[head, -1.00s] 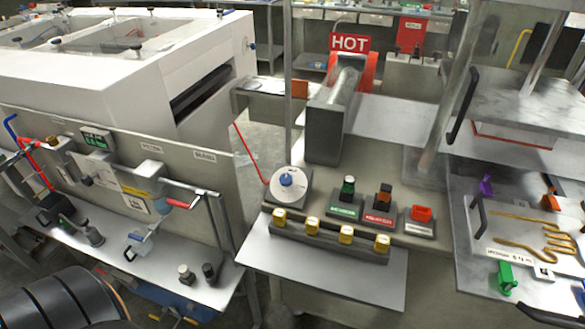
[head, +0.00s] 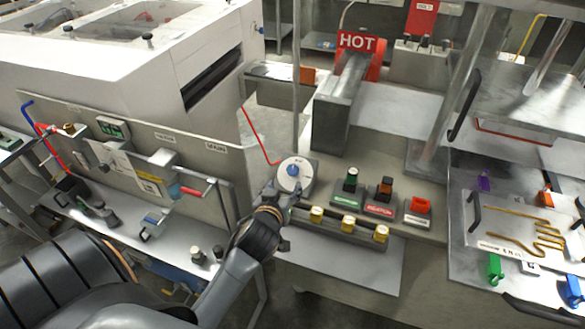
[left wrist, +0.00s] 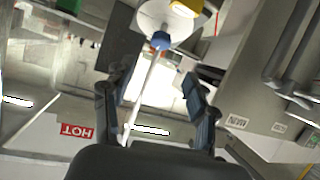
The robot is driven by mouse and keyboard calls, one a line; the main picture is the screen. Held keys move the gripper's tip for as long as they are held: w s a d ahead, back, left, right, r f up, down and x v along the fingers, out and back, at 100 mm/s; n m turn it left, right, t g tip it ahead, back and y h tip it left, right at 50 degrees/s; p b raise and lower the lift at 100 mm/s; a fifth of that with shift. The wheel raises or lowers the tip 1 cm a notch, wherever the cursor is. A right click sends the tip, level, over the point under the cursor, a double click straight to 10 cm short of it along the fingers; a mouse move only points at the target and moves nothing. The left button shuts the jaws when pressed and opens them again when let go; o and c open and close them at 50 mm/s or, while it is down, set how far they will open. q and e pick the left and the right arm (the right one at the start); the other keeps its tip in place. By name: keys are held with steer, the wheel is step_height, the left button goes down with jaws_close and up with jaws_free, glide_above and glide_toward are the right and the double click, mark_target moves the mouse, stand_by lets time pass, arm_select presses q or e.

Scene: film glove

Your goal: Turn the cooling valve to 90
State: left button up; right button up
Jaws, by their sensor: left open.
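A round white dial (head: 291,182) with a blue knob (head: 293,170) stands at the left end of the console; its lettering is too small to read. In the head view my left gripper (head: 282,193) is just in front of the dial and partly covers its lower left edge. In the left wrist view the blue knob (left wrist: 160,41) and white dial (left wrist: 152,14) show beyond the open, empty fingers (left wrist: 155,78). The knob looks apart from both fingers. My right gripper is not in view.
Several yellow-capped knobs (head: 348,224) line the console front, just right of my left gripper. Green, orange and red switches (head: 385,187) stand behind them. A "HOT" sign (head: 357,41) is further back. A grey panel (head: 190,152) with pipes stands left.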

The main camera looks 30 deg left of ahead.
mark_target(292, 171)
arm_select(q)
steer(key=p+x, duration=0.1)
steer(key=x, duration=1.2)
steer(key=shift+f+p, duration=0.1)
steer(key=shift+p, duration=0.3)
steer(key=c, duration=1.2)
